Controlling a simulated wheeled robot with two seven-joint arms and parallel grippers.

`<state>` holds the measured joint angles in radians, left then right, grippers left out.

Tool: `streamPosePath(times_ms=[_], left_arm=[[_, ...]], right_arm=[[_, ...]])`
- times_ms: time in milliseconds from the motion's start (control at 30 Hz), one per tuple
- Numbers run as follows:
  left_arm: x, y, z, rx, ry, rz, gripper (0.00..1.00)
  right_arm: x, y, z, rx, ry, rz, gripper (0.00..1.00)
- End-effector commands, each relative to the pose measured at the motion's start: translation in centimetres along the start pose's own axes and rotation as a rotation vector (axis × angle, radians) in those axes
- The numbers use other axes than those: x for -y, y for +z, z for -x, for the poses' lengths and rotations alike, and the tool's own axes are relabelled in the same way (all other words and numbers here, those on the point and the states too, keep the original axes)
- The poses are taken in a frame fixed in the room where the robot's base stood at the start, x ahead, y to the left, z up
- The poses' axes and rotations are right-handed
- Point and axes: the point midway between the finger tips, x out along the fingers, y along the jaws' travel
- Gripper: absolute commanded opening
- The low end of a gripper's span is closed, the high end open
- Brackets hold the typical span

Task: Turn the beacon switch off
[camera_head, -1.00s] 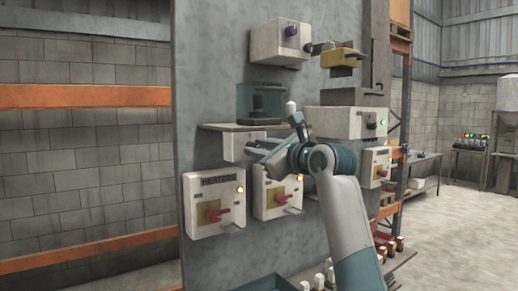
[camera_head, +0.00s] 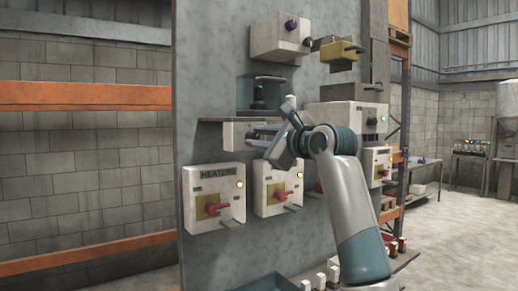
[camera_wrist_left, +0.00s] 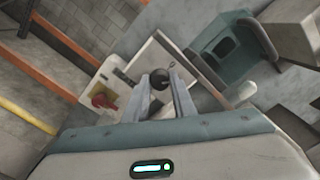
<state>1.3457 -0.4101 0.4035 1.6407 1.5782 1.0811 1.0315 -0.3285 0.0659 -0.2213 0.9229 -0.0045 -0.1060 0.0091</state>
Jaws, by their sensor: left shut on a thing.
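My left gripper (camera_head: 262,135) is at a white box (camera_head: 236,136) under a small shelf on the grey panel. In the left wrist view its two fingers (camera_wrist_left: 160,92) are closed around a dark round knob (camera_wrist_left: 160,78) in front of a pale box face. The wrist hides part of this contact in the head view. I cannot read a beacon label on any box, so I cannot tell which switch is the beacon's. My right gripper is not in view.
Below are a box labelled HEATERS (camera_head: 214,192) with a red handle and a similar box (camera_head: 277,187), partly behind my arm. Above are a clear blue cover (camera_head: 261,93) and a box with a purple knob (camera_head: 279,37). A yellow block (camera_head: 340,52) juts out at upper right.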

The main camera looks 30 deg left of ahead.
Motion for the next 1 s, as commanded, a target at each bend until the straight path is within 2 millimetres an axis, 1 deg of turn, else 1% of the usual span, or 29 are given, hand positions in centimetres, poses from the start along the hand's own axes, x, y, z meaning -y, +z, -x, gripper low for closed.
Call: streamPosePath(times_ms=[33, 200, 267, 300, 400, 633, 800, 1000], left_arm=[[-0.4, -0.3, 0.0, 0.001, 0.000, 0.037, 0.01], [-0.3, -0.2, 0.0, 0.000, -0.001, 0.179, 0.01], [-0.3, -0.2, 0.0, 0.000, -0.001, 0.230, 0.01], [-0.4, -0.2, 0.0, 0.000, -0.001, 0.263, 0.01], [-0.3, -0.2, 0.0, 0.000, 0.000, 0.346, 0.01], [-0.3, -0.1, 0.0, 0.001, 0.001, 0.527, 0.01], [-0.3, -0.2, 0.0, 0.000, 0.001, 0.623, 0.01], [-0.2, -0.1, 0.0, 0.000, 0.001, 0.682, 0.01]], right_arm=[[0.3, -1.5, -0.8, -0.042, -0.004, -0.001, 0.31], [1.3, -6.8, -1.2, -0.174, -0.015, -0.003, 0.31], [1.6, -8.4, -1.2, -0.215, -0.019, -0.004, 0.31], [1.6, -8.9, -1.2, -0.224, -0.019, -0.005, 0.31], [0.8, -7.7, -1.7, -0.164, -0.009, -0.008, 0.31], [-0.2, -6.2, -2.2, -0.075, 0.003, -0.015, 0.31], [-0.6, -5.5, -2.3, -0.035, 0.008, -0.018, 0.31], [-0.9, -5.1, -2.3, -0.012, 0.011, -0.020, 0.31]])
